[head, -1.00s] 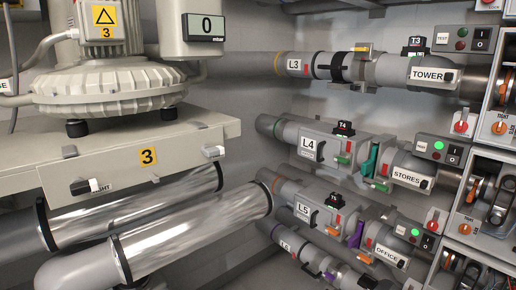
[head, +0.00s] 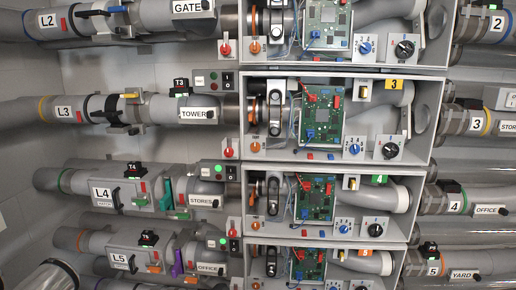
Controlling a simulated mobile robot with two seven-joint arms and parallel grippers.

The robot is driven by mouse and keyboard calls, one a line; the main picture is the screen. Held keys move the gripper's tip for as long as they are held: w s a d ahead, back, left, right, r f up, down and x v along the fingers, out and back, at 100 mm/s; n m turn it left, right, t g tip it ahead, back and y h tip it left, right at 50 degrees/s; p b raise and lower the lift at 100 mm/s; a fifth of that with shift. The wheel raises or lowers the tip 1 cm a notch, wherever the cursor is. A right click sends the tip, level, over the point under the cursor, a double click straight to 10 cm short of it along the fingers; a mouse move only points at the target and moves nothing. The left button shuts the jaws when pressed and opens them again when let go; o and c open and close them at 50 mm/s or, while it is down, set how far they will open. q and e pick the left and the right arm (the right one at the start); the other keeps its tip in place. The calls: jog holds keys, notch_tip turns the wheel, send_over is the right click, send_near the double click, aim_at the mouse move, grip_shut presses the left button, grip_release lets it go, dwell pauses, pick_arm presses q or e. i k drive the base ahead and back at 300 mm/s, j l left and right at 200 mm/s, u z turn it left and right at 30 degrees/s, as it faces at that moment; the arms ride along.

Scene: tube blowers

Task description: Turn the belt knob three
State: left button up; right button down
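In the head view the open-fronted box with the yellow 3 tag (head: 396,84) sits at the middle right, in the row of the L3 pipe (head: 66,112). At its left end a small orange knob (head: 255,147) sits below a black belt-like part (head: 275,112). The tiny lettering above this knob is hard to read. The same box also has a blue knob (head: 354,149) with numbers around it and a black knob (head: 390,150). A red knob (head: 229,152) is just outside its left wall. Neither of my grippers is in view.
Similar boxes stand above and below: one with a green 4 tag (head: 379,180), one with an orange 5 tag (head: 365,252). Each has similar orange and blue knobs. A green circuit board (head: 322,122) stands inside box 3. Pipes run out on both sides.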

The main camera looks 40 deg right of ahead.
aim_at(255, 146)
jog(key=z, duration=1.15)
